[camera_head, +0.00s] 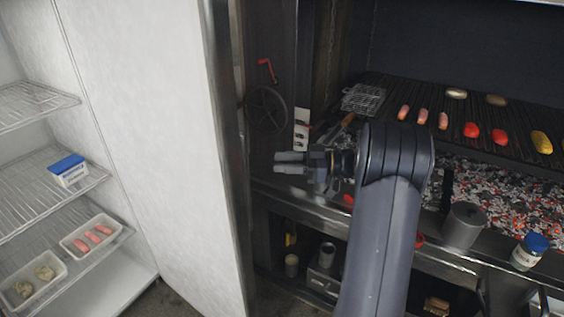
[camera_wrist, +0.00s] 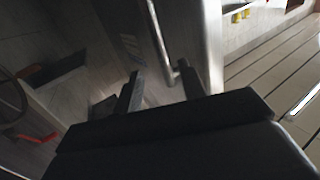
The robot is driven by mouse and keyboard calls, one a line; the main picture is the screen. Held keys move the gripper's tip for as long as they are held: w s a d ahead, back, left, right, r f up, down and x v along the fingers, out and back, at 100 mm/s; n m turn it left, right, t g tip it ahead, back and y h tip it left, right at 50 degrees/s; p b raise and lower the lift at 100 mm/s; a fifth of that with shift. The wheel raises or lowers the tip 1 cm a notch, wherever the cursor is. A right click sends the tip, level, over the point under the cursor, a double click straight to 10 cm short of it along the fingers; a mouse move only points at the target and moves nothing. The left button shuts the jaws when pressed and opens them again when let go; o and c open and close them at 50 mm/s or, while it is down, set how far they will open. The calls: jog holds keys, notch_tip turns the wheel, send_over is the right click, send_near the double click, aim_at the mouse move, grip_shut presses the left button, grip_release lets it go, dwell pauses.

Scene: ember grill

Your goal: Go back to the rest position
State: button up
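My gripper (camera_head: 290,163) is in front of the grill's steel ledge, pointing left in the head view. Its two fingers are apart with nothing seen between them. In the wrist view, the open fingers (camera_wrist: 162,88) also show a gap, with a steel surface and a vertical handle bar beyond them. My arm reaches up from the bottom of the head view and hides part of the ledge and coals.
An open fridge with wire shelves (camera_head: 30,180) is at the left, its white wall (camera_head: 150,140) near my gripper. The grill grate (camera_head: 450,105) holds sausages, red items and potatoes over coals (camera_head: 510,195). A metal cup (camera_head: 463,226) and blue-lidded jar (camera_head: 529,252) stand on the ledge.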

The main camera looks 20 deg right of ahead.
aim_at(247, 163)
jog(key=shift+a, duration=0.1)
jog(key=p+x, duration=0.1)
jog(key=x, duration=0.6)
jog(key=p+x, duration=0.1)
jog(key=x, duration=0.3)
jog(key=shift+s+a+p, duration=0.1)
jog(key=shift+s+p, duration=0.2)
jog(key=shift+p, duration=0.05)
jog(key=shift+w+f, duration=0.1)
